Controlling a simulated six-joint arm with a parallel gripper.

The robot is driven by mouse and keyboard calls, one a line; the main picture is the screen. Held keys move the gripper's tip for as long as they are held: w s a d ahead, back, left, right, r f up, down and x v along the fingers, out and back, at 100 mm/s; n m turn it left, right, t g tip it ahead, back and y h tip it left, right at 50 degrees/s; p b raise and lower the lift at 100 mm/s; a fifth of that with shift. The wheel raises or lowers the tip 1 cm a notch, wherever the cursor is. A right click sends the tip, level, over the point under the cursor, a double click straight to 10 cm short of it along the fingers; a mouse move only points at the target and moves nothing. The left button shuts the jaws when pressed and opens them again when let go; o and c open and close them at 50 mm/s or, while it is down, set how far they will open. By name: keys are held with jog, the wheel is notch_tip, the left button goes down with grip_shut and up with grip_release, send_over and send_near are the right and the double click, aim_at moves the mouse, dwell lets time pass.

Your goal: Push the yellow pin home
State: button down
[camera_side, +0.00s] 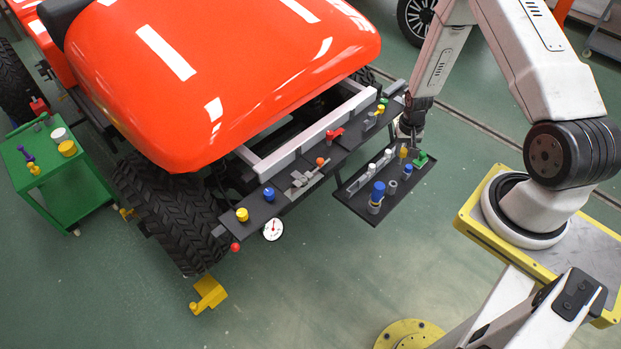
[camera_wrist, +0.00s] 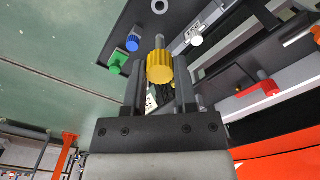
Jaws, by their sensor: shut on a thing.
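The yellow pin (camera_wrist: 160,67) has a ribbed yellow head and a grey shank, seen between my fingertips in the wrist view. My gripper (camera_wrist: 160,85) is shut on its head. In the side view the yellow pin (camera_side: 403,152) shows small, just below my gripper (camera_side: 409,136), at the far end of a dark plate (camera_side: 366,213). The shank points away from the wrist camera toward the dark surface. How deep it sits, and whether it is in a hole, I cannot tell.
A green part (camera_side: 420,159) is close on the right of the pin. Blue-topped (camera_side: 377,190), grey and white parts stand along the plate. A dark bumper shelf (camera_side: 262,210) carries a red handle (camera_side: 334,135) and several knobs under the orange hood (camera_side: 220,70). A green cart (camera_side: 55,180) stands left.

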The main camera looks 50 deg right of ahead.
notch_tip(320, 180, up, 6)
jog(key=shift+r, duration=0.2)
jog(key=shift+w+a+r, duration=0.1)
jog(key=shift+w+r, duration=0.1)
jog(key=w+a+m, duration=1.8)
jog(key=w+a, duration=0.1)
jog(key=a, duration=0.3)
jog(key=shift+s+d+f, duration=0.1)
jog(key=shift+f, duration=1.2)
jog(key=shift+s+f, duration=0.1)
jog(key=shift+f, duration=1.2)
jog(key=shift+f, duration=0.15)
jog(key=shift+f, duration=2.1)
